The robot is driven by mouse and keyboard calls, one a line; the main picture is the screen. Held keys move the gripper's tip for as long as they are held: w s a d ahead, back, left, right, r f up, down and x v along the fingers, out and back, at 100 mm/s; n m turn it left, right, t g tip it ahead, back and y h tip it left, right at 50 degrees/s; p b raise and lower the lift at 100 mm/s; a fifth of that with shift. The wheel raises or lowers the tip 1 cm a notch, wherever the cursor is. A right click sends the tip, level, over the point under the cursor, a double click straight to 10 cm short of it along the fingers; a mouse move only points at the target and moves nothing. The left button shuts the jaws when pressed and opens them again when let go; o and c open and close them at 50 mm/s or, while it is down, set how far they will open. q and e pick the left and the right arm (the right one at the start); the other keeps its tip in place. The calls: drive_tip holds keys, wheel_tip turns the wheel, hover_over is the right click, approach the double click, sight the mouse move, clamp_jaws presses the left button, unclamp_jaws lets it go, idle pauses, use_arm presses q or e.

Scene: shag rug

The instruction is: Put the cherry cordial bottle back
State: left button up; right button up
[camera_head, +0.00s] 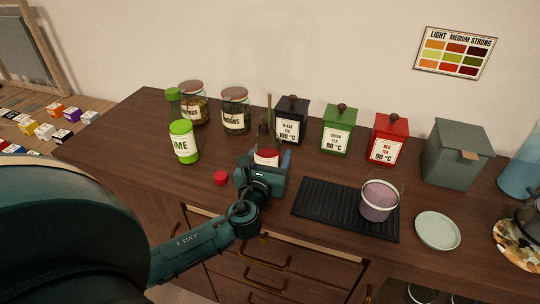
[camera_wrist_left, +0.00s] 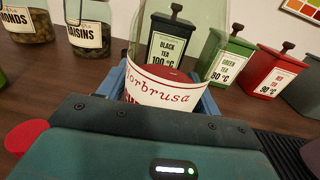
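A clear glass bottle (camera_head: 266,156) with a white label in red lettering stands on the dark wooden counter. The label, partly hidden, reads something like "orbrusa" in the left wrist view (camera_wrist_left: 168,92); I take it for the cordial bottle. Red shows inside it above the label. My left gripper (camera_head: 268,162) is around the bottle's lower part, a blue finger on each side; whether the fingers press on it I cannot tell. The gripper body hides the bottle's base. A red cap (camera_head: 220,178) lies on the counter left of the gripper. My right gripper is not in view.
Behind the bottle stand black (camera_head: 291,120), green (camera_head: 338,130) and red (camera_head: 387,141) tea tins and two jars (camera_head: 235,110). A green-and-white lime bottle (camera_head: 184,143) is left.

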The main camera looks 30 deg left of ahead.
use_arm(q)
drive_tip(key=shift+o, duration=1.4)
drive_tip(key=shift+r, duration=0.1)
drive_tip(key=shift+s, duration=0.2)
drive_tip(key=b+v, duration=0.1)
drive_tip(key=v, duration=1)
drive_tip(key=shift+s+d+r, duration=0.1)
drive_tip(key=shift+s+d, duration=0.05)
drive_tip(key=shift+s, duration=0.15)
